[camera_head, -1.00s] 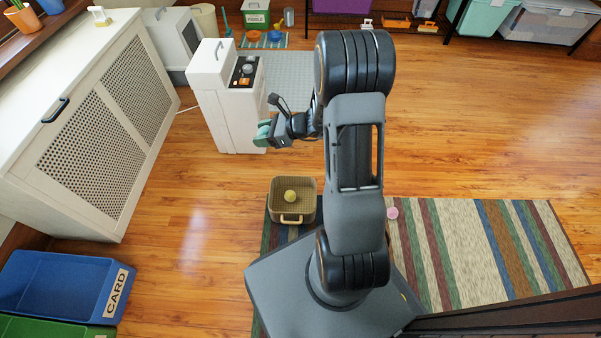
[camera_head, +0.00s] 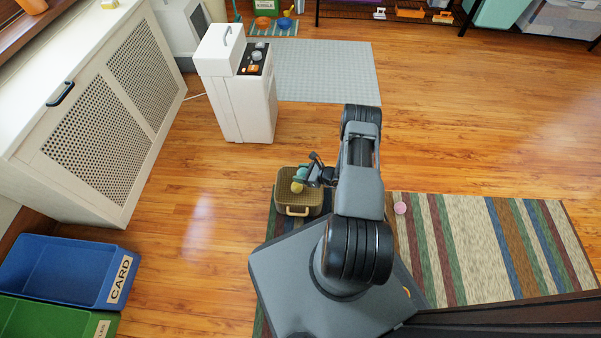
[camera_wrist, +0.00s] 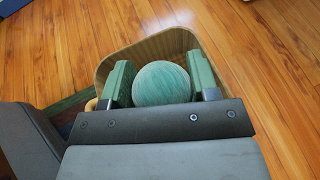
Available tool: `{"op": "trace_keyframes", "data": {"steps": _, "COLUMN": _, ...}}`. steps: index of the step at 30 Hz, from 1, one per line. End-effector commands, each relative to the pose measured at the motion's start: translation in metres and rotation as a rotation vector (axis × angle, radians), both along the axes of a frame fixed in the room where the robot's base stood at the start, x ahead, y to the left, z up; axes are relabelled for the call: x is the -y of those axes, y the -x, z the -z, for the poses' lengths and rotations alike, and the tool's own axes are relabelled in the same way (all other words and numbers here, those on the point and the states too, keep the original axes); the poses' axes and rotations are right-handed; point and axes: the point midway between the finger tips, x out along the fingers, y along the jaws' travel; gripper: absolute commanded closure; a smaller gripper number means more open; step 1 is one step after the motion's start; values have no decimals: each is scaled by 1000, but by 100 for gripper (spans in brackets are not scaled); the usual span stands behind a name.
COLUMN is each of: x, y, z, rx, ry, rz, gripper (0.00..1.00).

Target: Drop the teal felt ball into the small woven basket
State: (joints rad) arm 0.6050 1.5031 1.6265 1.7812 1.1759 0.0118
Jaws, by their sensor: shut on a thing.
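My gripper (camera_head: 304,174) is shut on the teal felt ball (camera_wrist: 161,84), which sits between its two green fingers in the wrist view. In the head view the ball (camera_head: 301,172) shows small and partly covered at the fingertips. The small woven basket (camera_head: 287,198) is tan with a pale front handle and stands partly on the striped rug. My gripper holds the ball over the basket's right part. A yellow-green ball (camera_head: 297,187) lies in the basket. The basket's rim (camera_wrist: 122,57) shows around the ball and fingers in the wrist view; its inside is mostly hidden there.
A pink round thing (camera_head: 400,208) lies on the striped rug (camera_head: 465,245) to the right. A white appliance (camera_head: 243,105) stands behind the basket. Blue (camera_head: 45,265) and green (camera_head: 40,322) bins are at the lower left. The wooden floor between is clear.

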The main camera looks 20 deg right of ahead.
Motion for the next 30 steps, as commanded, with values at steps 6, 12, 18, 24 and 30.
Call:
{"op": "trace_keyframes", "data": {"steps": 6, "x": 0, "y": 0, "z": 18, "rx": 0, "ry": 0, "rz": 0, "gripper": 68}}
{"op": "trace_keyframes", "data": {"steps": 12, "x": -1, "y": 0, "z": 39, "rx": 0, "ry": 0, "rz": -1, "gripper": 68}}
{"op": "trace_keyframes", "data": {"steps": 18, "x": -1, "y": 0, "z": 56, "rx": -1, "ry": -1, "rz": -2, "gripper": 68}}
{"op": "trace_keyframes", "data": {"steps": 24, "x": -1, "y": 0, "z": 59, "rx": 0, "ry": 0, "rz": -1, "gripper": 68}}
{"op": "trace_keyframes", "data": {"steps": 30, "x": 0, "y": 0, "z": 58, "rx": 0, "ry": 0, "rz": -1, "gripper": 41}}
